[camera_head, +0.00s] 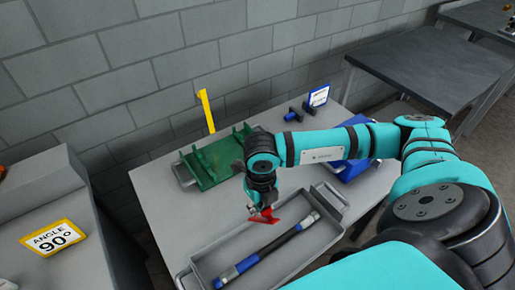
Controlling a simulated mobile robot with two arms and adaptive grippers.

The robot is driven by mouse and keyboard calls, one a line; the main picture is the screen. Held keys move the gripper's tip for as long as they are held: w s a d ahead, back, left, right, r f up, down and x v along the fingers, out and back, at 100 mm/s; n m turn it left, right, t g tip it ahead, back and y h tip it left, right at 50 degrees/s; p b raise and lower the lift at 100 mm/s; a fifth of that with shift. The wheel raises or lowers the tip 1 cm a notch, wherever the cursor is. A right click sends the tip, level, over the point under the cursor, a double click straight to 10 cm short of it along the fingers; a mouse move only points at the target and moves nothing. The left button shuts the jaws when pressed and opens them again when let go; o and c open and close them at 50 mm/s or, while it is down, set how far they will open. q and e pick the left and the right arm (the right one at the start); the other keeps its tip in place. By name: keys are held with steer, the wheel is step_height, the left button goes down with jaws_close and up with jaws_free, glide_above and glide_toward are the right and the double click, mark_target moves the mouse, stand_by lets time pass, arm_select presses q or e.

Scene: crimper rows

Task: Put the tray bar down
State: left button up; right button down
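A bar (267,251) with blue, black and pale metal sections lies lengthwise in a grey metal tray (206,262) at the front of the table. My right gripper (263,216), with red at its fingers, points down over the tray's back side. In the picture it is apart from the bar, with a strip of tray floor showing between them. I see nothing held in it, but its fingers are too small to tell open from shut. My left gripper is not in view.
A green fixture (212,160) with a yellow upright (206,110) stands behind the tray. A blue container (350,170) is partly hidden by my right arm. Small blue-black parts (300,110) and a sign (319,96) stand at the back.

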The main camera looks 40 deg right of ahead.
steer(key=s+f+b, duration=0.2)
steer(key=s, duration=0.4)
steer(key=shift+a+b, duration=0.15)
steer(key=shift+b, duration=0.2)
steer(key=shift+f, duration=0.15)
steer(key=shift+b, duration=0.3)
steer(key=c, duration=2)
jaws_free()
steer(key=o, duration=0.6)
